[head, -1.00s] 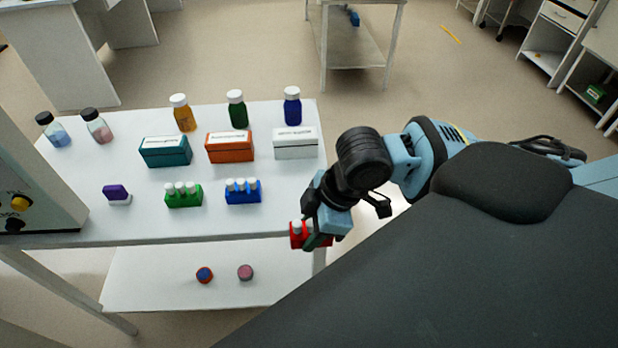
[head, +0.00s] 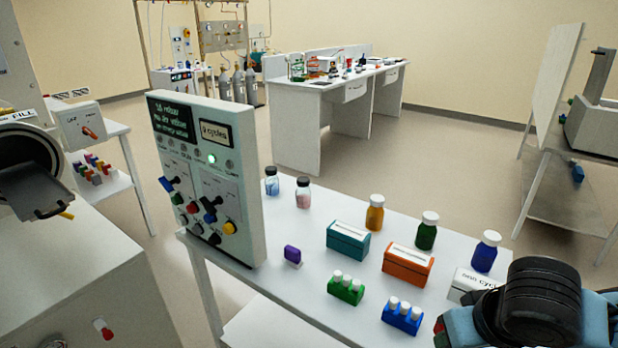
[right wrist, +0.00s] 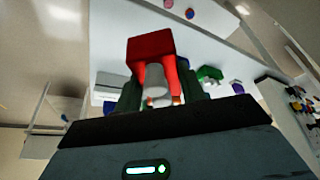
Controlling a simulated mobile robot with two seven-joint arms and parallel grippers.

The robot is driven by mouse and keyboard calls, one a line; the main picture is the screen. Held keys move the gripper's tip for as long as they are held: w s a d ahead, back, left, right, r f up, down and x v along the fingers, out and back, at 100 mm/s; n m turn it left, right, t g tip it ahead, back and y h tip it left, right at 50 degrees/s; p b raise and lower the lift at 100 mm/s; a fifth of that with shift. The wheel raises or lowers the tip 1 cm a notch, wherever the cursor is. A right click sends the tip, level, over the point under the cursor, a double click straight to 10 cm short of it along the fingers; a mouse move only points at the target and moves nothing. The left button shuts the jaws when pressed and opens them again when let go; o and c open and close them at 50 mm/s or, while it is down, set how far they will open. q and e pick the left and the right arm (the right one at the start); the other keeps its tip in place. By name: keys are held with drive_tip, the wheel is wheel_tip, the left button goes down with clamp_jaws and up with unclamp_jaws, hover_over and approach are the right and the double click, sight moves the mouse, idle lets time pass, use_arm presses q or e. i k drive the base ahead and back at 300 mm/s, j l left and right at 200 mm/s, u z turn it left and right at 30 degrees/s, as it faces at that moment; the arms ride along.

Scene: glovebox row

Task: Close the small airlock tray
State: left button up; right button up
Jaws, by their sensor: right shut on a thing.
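A dark flat tray (head: 35,188) sticks out of the round opening of the small airlock (head: 25,145) at the far left of the head view. A yellow piece (head: 66,215) shows at its front edge. My right gripper (right wrist: 158,92) is shut on a red vial rack (right wrist: 150,48), seen in the right wrist view. In the head view the right arm is at the bottom right corner, and its fingers are mostly hidden. My left gripper is not in view.
A white table (head: 330,290) holds bottles, a teal box (head: 348,240), an orange box (head: 407,264) and green and blue vial racks. A control panel (head: 210,180) stands between this table and the airlock. Open floor lies behind the table.

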sight(37, 194)
drive_tip(key=u, duration=1.65)
drive_tip(key=i+j+u, duration=0.15)
drive_tip(key=i+j, duration=0.65)
